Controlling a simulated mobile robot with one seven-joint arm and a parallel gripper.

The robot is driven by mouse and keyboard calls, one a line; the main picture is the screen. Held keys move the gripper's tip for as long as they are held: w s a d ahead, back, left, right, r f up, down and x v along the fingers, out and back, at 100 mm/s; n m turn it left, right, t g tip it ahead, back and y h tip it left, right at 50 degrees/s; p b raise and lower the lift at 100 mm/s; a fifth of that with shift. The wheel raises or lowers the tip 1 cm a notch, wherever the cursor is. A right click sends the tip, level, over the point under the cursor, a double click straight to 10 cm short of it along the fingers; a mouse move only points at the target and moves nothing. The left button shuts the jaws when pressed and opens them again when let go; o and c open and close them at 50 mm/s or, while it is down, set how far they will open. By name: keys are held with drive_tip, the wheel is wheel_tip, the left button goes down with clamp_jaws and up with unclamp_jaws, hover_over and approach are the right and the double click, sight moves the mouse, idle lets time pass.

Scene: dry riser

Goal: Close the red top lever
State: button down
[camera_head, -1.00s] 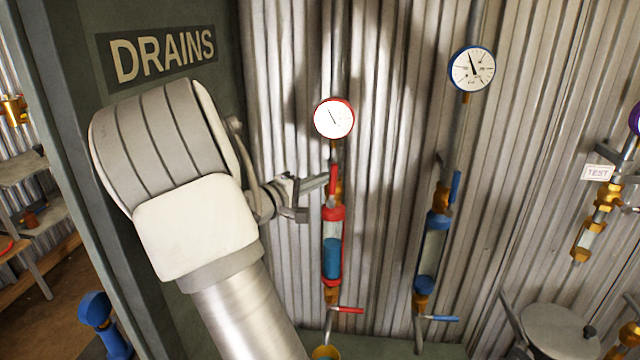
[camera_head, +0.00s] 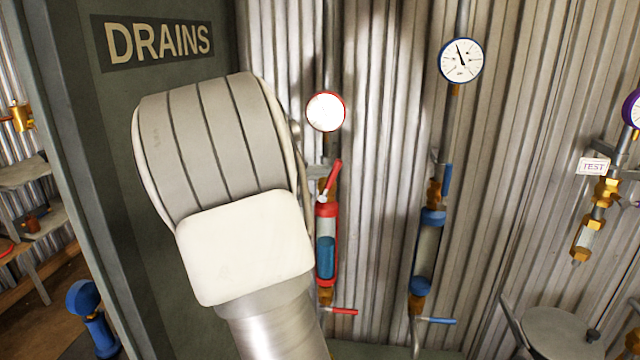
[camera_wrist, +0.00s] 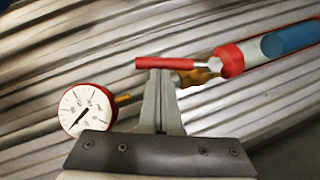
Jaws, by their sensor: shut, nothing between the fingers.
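The red top lever (camera_head: 331,178) is on the brass valve between the red-rimmed gauge (camera_head: 326,112) and the red-capped sight glass (camera_head: 326,258) with blue liquid. In the head view it slants up and to the right, off the pipe's line. In the wrist view the lever (camera_wrist: 165,63) lies across the picture just beyond the fingertips. My gripper (camera_wrist: 160,75) is shut and empty, its tips at or very near the lever's side; I cannot tell whether they touch. In the head view my arm hides the gripper.
A red lower lever (camera_head: 343,311) sticks out below the sight glass. To the right is a similar line with a blue-rimmed gauge (camera_head: 461,60) and a blue top lever (camera_head: 447,178). The DRAINS panel (camera_head: 158,42) stands at the left. Corrugated wall lies close behind.

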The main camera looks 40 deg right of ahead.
sight(334, 177)
drive_tip(key=s+d+m+y+b, duration=0.1)
drive_tip(key=b, duration=0.2)
drive_tip(key=s+d+f+m+t+y+b, duration=0.1)
drive_tip(key=b, duration=0.2)
drive_tip(key=shift+s+m+b, duration=0.2)
drive_tip(key=shift+m+b, duration=0.1)
drive_tip(key=shift+m, duration=0.1)
drive_tip(key=s+d+f+m+t+y+b, duration=0.1)
drive_tip(key=m+t+y+b, duration=0.1)
drive_tip(key=s+d+f+m+t+y+b, duration=0.1)
drive_tip(key=s+f+m+b, duration=0.1)
drive_tip(key=b, duration=0.1)
drive_tip(key=shift+s+d+f+t+y, duration=0.1)
drive_tip(key=shift+d+f+t+y, duration=0.2)
drive_tip(key=shift+t+y, duration=0.1)
drive_tip(key=shift+s+f, duration=0.1)
idle(0.3)
